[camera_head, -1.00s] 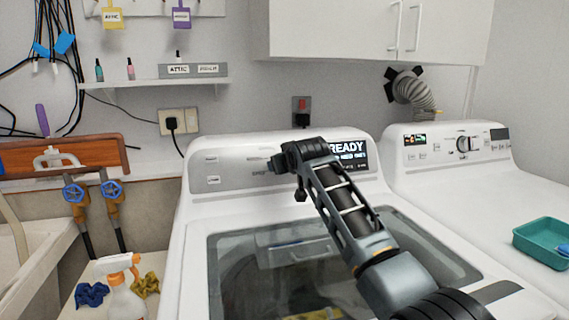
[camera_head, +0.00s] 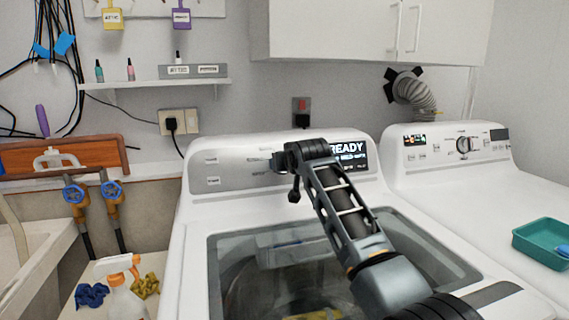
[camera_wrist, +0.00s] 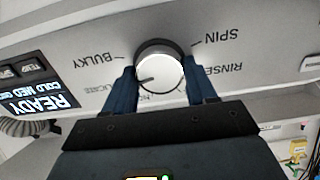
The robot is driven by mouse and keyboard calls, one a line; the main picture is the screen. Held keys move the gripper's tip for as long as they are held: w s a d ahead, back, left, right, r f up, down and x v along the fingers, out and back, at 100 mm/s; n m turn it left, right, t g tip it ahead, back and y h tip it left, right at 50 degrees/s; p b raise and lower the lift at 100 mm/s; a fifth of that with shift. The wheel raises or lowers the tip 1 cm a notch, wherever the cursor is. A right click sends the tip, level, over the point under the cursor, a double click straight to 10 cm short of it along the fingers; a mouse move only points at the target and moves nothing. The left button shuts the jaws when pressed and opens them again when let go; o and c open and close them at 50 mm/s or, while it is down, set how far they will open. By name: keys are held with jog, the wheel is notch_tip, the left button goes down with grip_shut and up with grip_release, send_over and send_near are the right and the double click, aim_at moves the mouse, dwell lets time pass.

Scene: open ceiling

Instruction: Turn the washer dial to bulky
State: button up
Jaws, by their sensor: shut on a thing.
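The washer dial (camera_wrist: 160,70) is a round silver-white knob on the washer's control panel. In the wrist view my gripper (camera_wrist: 159,66) has its two dark blue fingers on either side of the dial, shut on it. The dial's short dark mark points left and slightly down in that view, below the BULKY label (camera_wrist: 98,60) and toward a partly hidden label ending in "LICATE". SPIN (camera_wrist: 222,38) and RINSE labels are on the right. In the head view my gripper (camera_head: 279,161) is at the panel of the left washer (camera_head: 230,175) and hides the dial.
The washer display (camera_head: 346,152) reads READY. A second white machine (camera_head: 450,190) stands to the right, with a teal tray (camera_head: 540,240) on top. A spray bottle (camera_head: 123,290) and cloths are at the lower left. A shelf (camera_head: 155,84) and cabinet (camera_head: 375,30) are above.

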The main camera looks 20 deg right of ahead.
jog(key=m, duration=0.6)
jog(key=shift+d+p, duration=0.1)
jog(key=shift+p, duration=0.2)
jog(key=shift+m, duration=0.4)
jog(key=o, duration=1.1)
jog(key=shift+c, duration=0.2)
jog(key=shift+s, duration=0.1)
jog(key=p+v, duration=0.7)
jog(key=p, duration=0.1)
jog(key=shift+s, duration=0.25)
